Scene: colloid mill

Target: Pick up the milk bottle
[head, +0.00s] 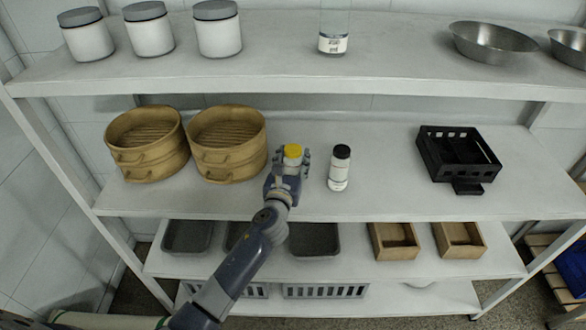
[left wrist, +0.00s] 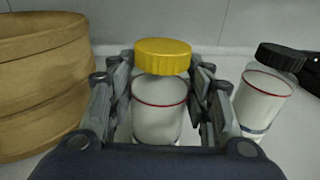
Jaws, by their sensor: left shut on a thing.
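A white bottle with a yellow cap and a red line (left wrist: 160,105) stands between the fingers of my left gripper (head: 290,164) in the left wrist view. The gripper is shut on it, with fingers on both sides. In the head view mostly its yellow cap (head: 293,152) shows, on the middle shelf; the lower part is hidden by the hand. A second white bottle with a black cap (head: 339,170) stands just right of the gripper, apart from it; it also shows in the left wrist view (left wrist: 264,98). I cannot read which label says milk. My right gripper is not in view.
Two bamboo steamers (head: 228,150) stand close to the left of the gripper on the middle shelf (head: 385,190). A black tray (head: 455,165) is at the right. The upper shelf (head: 280,65) overhangs behind. Free room lies between the black-capped bottle and the tray.

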